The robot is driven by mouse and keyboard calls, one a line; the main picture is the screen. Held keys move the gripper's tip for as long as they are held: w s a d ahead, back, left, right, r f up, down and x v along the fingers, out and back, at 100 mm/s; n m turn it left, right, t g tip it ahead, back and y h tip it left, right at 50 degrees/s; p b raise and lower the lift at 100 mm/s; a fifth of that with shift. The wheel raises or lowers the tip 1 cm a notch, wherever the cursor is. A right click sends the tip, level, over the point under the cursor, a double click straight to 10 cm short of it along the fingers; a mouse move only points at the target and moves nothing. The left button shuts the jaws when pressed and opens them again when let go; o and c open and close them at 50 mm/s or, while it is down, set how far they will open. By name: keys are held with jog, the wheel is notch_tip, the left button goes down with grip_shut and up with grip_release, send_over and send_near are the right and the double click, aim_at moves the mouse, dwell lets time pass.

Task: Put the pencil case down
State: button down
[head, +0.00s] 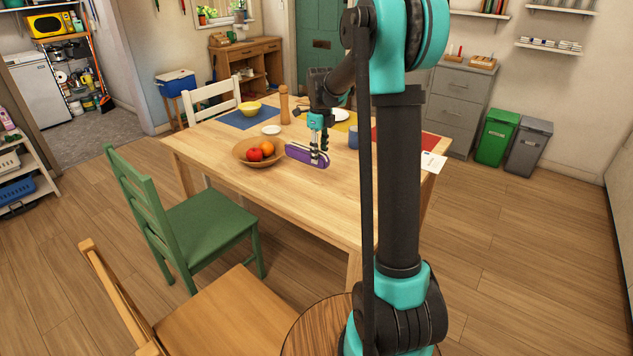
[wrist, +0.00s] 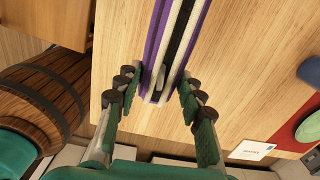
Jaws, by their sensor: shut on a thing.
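The pencil case (head: 300,155) is purple and long with a pale stripe along its edge. My gripper (head: 319,155) is shut on it from above, over the wooden table (head: 300,198). The case is just right of the fruit bowl. In the wrist view, the pencil case (wrist: 177,38) runs away between the two fingers of my gripper (wrist: 157,88), with its near end showing between them. Whether its underside touches the tabletop is hard to tell.
A wooden bowl (head: 243,157) with red and orange fruit stands close left of the case. A blue mug (head: 353,138), a pepper mill (head: 284,105) and a white card (head: 432,161) are also on the table. The front tabletop is clear. A green chair (head: 208,222) stands at left.

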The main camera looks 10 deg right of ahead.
notch_tip(320, 180, down, 11)
jog(key=shift+f, duration=0.2)
dwell(0.3)
jog(key=shift+f, duration=0.1)
jog(key=c, duration=1)
grip_release()
jog(key=shift+o, duration=0.2)
notch_tip(320, 180, up, 12)
jog(key=shift+s+d+f, duration=0.1)
jog(key=shift+s, duration=0.1)
jog(key=s+d+f+n+t, duration=0.1)
jog(key=s+f+n, duration=0.2)
jog(key=s+n, duration=0.5)
jog(key=s+d+f+n+t, duration=0.1)
jog(key=s+f+n, duration=0.2)
jog(key=s+n, duration=0.6)
jog(key=s+d+f+n+t, duration=0.2)
jog(key=s+n, duration=0.7)
jog(key=s, duration=0.5)
jog(key=shift+s+f, duration=0.35)
jog(key=shift+f, duration=0.3)
